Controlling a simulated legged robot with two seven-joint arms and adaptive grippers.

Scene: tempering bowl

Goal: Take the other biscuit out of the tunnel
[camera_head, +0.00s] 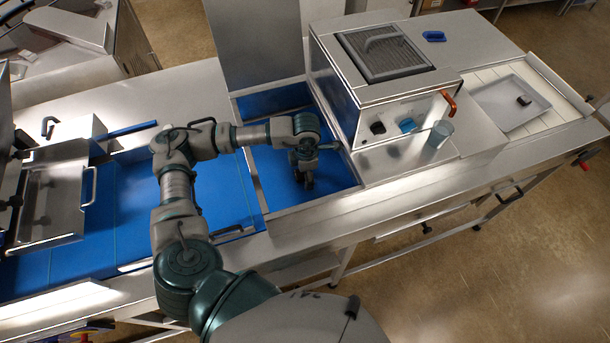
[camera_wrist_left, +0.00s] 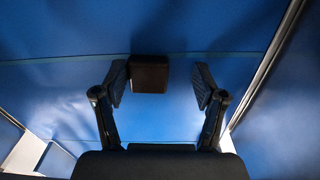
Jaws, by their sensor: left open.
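The biscuit, a dark brown block (camera_wrist_left: 149,74), lies on the blue belt (camera_wrist_left: 60,90) in the left wrist view. My left gripper (camera_wrist_left: 160,79) is open, with one finger on each side of the block. The left finger is very close to it; a wider gap shows on the right. I cannot tell if they touch. In the head view my left gripper (camera_head: 306,181) points down over the blue belt section left of the metal housing, and the block is not discernible there. A small dark block (camera_head: 524,100) lies in the grey tray (camera_head: 497,118) at the right.
The metal housing (camera_head: 345,82) with a dark grille stands right of my gripper. A clear cup (camera_head: 438,135) and blue item (camera_head: 407,125) are at its front. An upright metal panel (camera_head: 262,40) stands behind the belt. Metal rails edge the belt.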

